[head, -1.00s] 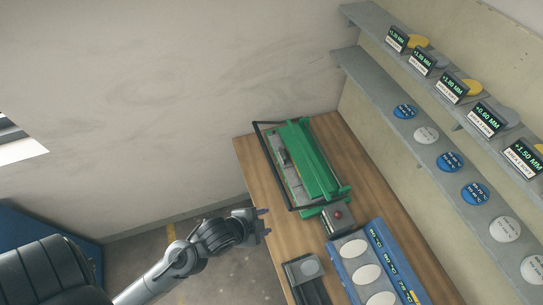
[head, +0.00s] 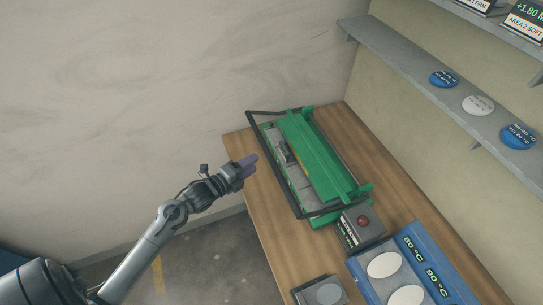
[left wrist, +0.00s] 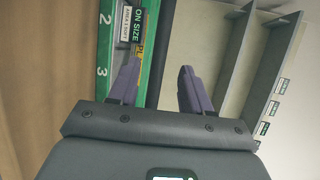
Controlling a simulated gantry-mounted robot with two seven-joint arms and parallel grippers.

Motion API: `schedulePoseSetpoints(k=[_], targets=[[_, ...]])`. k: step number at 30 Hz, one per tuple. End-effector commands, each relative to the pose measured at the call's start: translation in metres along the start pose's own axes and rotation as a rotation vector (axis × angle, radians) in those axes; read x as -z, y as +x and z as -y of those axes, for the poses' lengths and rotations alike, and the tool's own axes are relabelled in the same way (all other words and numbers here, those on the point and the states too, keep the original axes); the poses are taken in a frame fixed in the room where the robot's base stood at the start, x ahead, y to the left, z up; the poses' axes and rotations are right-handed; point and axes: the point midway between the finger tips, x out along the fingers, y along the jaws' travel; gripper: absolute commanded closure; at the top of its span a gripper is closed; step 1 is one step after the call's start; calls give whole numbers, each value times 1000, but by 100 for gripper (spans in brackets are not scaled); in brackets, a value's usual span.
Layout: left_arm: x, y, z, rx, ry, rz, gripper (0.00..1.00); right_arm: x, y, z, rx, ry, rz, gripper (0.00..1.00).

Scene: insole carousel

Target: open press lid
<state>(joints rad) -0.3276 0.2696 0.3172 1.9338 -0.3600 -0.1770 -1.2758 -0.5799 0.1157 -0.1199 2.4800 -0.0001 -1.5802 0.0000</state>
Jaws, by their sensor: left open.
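The green press (head: 318,163) lies on the wooden bench in the head view, with grey blocks (head: 296,174) along its left side. A dark bar frame (head: 273,166) runs around its left edge and ends. I cannot tell how far the lid is raised. My left gripper (head: 250,164) is open and empty, just left of the dark bar and apart from it. In the left wrist view its two purple fingers (left wrist: 160,85) are spread. The press's green numbered face (left wrist: 110,55) shows behind and left of them. My right gripper is not in view.
A control box with a red button (head: 362,222) stands at the press's near end. A blue unit with white discs (head: 416,262) and a grey box (head: 320,290) are nearer. A shelf (head: 405,55) with discs hangs on the right wall. Bare wooden bench (head: 248,172) borders the press.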

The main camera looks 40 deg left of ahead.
Motion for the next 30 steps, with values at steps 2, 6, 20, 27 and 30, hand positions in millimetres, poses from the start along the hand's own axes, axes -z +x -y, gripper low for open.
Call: schedulePoseSetpoints(k=[2,6,20,27,30], targets=[[0,8,1,2,-2,1,52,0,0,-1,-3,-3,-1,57],[0,27,2,1,-2,0,52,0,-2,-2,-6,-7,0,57],[1,92,1,0,-2,0,52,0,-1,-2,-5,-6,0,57],[1,102,0,-1,0,0,52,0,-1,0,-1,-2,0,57],[1,102,0,-1,0,0,52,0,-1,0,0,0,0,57]])
